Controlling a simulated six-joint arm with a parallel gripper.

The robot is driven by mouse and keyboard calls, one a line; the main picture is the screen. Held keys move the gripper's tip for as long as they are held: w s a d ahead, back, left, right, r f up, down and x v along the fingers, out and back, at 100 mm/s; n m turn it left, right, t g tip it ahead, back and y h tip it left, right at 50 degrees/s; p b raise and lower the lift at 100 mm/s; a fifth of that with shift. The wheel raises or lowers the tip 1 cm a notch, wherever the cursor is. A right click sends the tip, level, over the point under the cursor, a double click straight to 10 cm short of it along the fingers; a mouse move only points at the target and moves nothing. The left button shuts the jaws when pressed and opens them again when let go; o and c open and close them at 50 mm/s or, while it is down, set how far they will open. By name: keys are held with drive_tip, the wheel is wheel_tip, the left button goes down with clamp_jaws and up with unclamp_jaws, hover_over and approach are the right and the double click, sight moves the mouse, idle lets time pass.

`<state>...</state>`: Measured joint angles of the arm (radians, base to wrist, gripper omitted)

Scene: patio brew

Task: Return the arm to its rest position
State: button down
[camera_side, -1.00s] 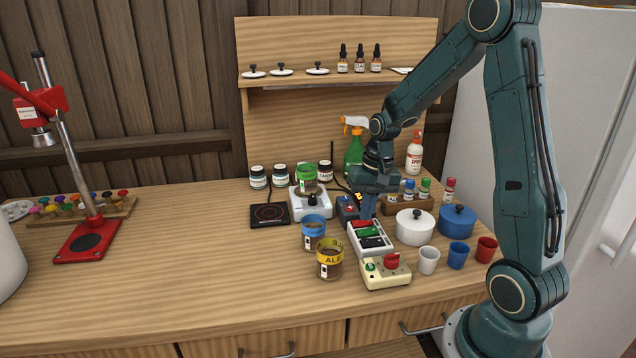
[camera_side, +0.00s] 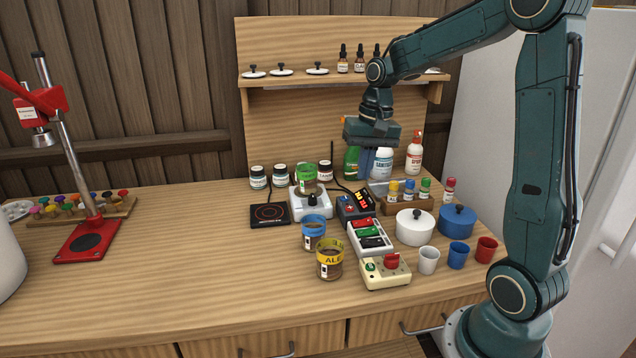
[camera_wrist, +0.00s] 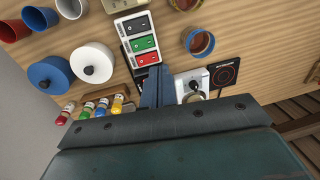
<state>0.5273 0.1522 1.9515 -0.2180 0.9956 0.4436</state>
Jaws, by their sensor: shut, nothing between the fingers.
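My gripper (camera_side: 367,163) is in the air above the back of the wooden bench, its fingers pointing down, shut and empty. In the side view it stands in front of the green spray bottle (camera_side: 351,163) and hides part of it. In the wrist view the closed fingers of my gripper (camera_wrist: 157,84) point toward the white switch box (camera_wrist: 141,40) with black, green and red rockers. The fingers are apart from everything on the bench.
Below are the switch box, a dark box with a lit display (camera_side: 356,205), a white stirrer (camera_side: 310,205) and a black hotplate (camera_side: 269,215). White (camera_side: 415,227) and blue (camera_side: 457,221) pots stand right. A shelf (camera_side: 340,79) is behind. The left middle bench is clear.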

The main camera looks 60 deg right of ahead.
drive_tip(key=s+a+r+n+t, duration=0.2)
drive_tip(key=s+a+r+n, duration=0.1)
drive_tip(key=s+a, duration=0.4)
drive_tip(key=s+a+r+n+t+h, duration=0.1)
drive_tip(key=s+a+r+n+t, duration=0.1)
drive_tip(key=s+a+n, duration=0.4)
drive_tip(key=s+a, duration=0.2)
drive_tip(key=s, duration=0.1)
drive_tip(key=shift+a+r+t, duration=0.3)
drive_tip(key=shift+r, duration=0.1)
